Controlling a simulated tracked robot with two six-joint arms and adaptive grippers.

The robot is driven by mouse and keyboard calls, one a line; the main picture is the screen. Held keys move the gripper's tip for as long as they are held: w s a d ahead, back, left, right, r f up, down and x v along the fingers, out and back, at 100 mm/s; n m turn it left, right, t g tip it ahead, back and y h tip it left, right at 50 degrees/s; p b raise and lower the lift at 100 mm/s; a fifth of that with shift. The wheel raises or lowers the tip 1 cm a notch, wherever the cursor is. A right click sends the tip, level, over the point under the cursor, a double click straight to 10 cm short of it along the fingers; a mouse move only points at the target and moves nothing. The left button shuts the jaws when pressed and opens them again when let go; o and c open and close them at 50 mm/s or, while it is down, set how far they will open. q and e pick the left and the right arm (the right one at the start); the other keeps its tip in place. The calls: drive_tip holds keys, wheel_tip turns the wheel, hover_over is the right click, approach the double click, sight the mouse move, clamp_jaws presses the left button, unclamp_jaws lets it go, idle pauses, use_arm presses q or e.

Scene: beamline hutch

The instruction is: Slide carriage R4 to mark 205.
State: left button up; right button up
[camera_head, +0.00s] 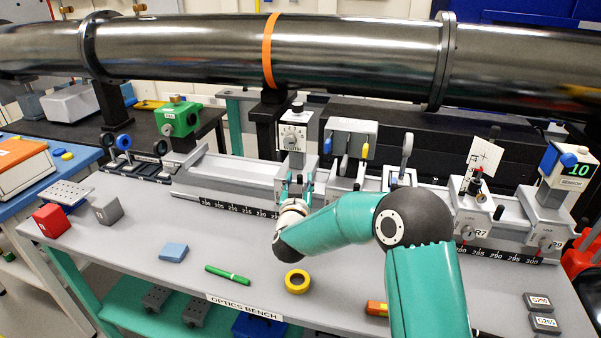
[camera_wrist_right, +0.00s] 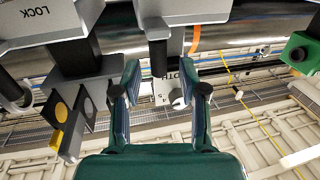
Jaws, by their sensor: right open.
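A carriage with a white dial box (camera_head: 293,137) on a grey base stands on the rail of the optics bench. Its label is hidden behind my gripper, so I cannot read whether it is R4. My right gripper (camera_head: 299,184) is in front of its lower part, open. In the right wrist view, the fingers (camera_wrist_right: 160,88) are spread, with a dark post (camera_wrist_right: 158,58) just beyond and between them; contact cannot be told. My left gripper is not in view.
To the right stand a carriage with blue and yellow levers (camera_head: 348,142), the R7 carriage (camera_head: 472,222) and the R9 carriage (camera_head: 545,232). The rail (camera_head: 225,172) left of the dial carriage looks clear. Yellow tape (camera_head: 297,281) and a green marker (camera_head: 228,274) lie in front.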

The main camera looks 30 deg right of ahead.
drive_tip(key=shift+x, duration=1.05)
clamp_jaws()
